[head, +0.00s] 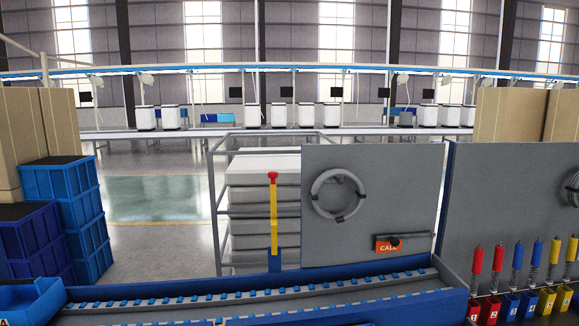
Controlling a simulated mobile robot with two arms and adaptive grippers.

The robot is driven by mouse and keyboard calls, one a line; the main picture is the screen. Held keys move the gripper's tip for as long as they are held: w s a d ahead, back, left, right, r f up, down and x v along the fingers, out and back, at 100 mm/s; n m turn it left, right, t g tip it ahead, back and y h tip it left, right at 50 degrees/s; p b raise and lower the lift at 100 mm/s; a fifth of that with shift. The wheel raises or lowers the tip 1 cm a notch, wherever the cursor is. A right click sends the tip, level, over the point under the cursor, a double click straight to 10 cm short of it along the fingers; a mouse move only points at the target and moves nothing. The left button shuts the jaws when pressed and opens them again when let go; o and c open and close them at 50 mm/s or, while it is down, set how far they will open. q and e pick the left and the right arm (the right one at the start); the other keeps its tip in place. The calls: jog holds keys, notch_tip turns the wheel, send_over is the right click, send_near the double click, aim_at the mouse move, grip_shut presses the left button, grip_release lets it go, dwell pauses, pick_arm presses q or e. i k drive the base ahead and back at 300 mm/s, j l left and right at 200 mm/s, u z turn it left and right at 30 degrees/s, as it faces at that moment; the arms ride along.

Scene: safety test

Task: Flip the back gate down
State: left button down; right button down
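Nothing in the head view is clearly marked as the back gate. An upright yellow bar with a red knob on top (273,215) stands in a blue base behind the roller track. A large grey panel (375,180) stands upright to its right, behind the track. Which of these, if either, is the gate I cannot tell. Neither of my grippers shows in this view.
A blue-edged roller track (250,308) crosses the front. Blue crates (65,195) and boxes stand left. The panel carries a coiled cable (338,194), an orange CALL sign (388,246) and a dark rod. Numbered coloured holders (510,306) with spring-bodied tools stand right.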

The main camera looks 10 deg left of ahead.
aim_at(273, 175)
jog(key=i+j, duration=0.1)
jog(key=j, duration=0.4)
jog(key=i+j+z, duration=0.15)
jog(key=j, duration=0.35)
jog(key=i+j, duration=0.1)
jog(key=j, duration=0.4)
jog(key=z, duration=0.05)
